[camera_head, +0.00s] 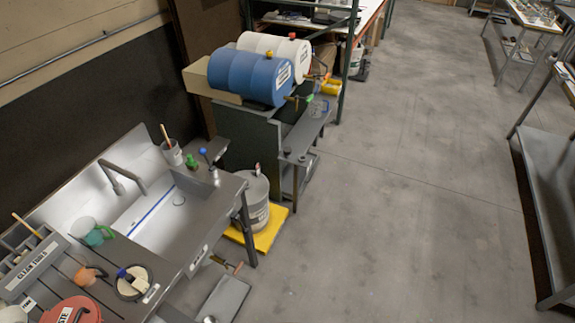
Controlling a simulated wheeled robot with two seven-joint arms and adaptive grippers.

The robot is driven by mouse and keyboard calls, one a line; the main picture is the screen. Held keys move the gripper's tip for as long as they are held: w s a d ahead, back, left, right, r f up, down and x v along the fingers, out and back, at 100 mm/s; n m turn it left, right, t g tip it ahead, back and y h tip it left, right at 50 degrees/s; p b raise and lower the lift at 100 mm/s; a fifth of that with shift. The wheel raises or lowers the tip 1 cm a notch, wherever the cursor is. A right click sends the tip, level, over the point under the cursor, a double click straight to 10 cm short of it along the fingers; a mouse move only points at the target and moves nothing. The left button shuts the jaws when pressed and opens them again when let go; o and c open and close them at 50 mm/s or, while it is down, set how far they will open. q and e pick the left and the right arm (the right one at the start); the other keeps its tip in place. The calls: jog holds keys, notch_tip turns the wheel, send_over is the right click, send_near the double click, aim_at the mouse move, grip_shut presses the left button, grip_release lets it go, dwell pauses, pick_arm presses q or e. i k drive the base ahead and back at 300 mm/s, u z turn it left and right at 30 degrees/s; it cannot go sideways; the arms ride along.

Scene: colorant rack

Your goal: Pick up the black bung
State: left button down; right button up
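I cannot make out the black bung for certain. Small dark round spots (302,157) show on the narrow grey shelf (312,128) in front of the drums, but they are too small to tell what they are. A blue drum (240,76) lies on its side on a stand, with an orange cap on top and a green tap at its front. A white drum (258,42) with a red cap lies behind it. Neither of my grippers is in view.
A metal sink (192,222) with a faucet stands at the left, with tools around it. A grey pail (254,188) stands on a yellow platform (274,231) beside it. A grey table (552,190) stands at the right. The concrete floor between is clear.

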aim_at(286, 150)
jog(key=u, duration=0.05)
jog(key=k, duration=0.65)
jog(key=z, duration=0.95)
jog(key=i, duration=2.8)
jog(key=u, duration=1.5)
jog(key=i, duration=0.85)
jog(key=u, duration=0.9)
